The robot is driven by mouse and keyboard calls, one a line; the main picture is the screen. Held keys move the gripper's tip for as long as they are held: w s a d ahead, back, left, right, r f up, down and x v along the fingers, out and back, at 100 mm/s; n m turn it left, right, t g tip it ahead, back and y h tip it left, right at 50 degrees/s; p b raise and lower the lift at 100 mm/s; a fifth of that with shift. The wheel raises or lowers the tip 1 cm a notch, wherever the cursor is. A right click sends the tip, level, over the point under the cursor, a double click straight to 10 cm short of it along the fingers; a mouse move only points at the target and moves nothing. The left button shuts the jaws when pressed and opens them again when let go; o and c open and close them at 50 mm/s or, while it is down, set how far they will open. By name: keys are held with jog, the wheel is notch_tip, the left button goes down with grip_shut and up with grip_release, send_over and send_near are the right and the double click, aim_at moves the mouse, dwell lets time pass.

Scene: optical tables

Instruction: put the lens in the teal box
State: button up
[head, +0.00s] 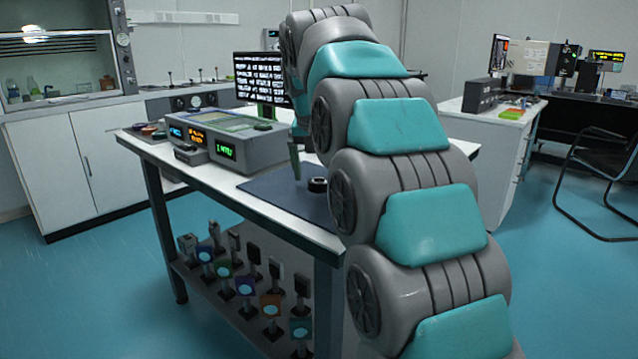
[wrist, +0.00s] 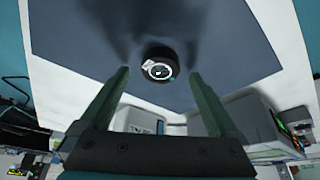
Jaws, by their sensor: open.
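The lens (head: 317,184), a short black cylinder, sits on a dark mat (head: 275,190) on the workbench. In the wrist view the lens (wrist: 160,64) shows a round face with a white ring and lies between the lines of the two fingers. My gripper (wrist: 158,74) is open and empty, with its green fingers apart on either side of the lens in the picture. In the head view one finger (head: 295,163) shows just left of the lens; my arm hides the rest. I cannot make out a teal box in either view.
A grey instrument (head: 245,155) with lit displays stands left of the mat, with a monitor (head: 262,77) behind. Several mounted optics (head: 245,285) stand on the bench's lower shelf. Another white bench (head: 470,125) is at right. The front strip of the tabletop is bare.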

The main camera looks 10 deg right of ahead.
jog(key=shift+w+f, duration=0.2)
jog(key=shift+f, duration=0.35)
grip_shut()
dwell(0.5)
jog(key=shift+r, duration=0.1)
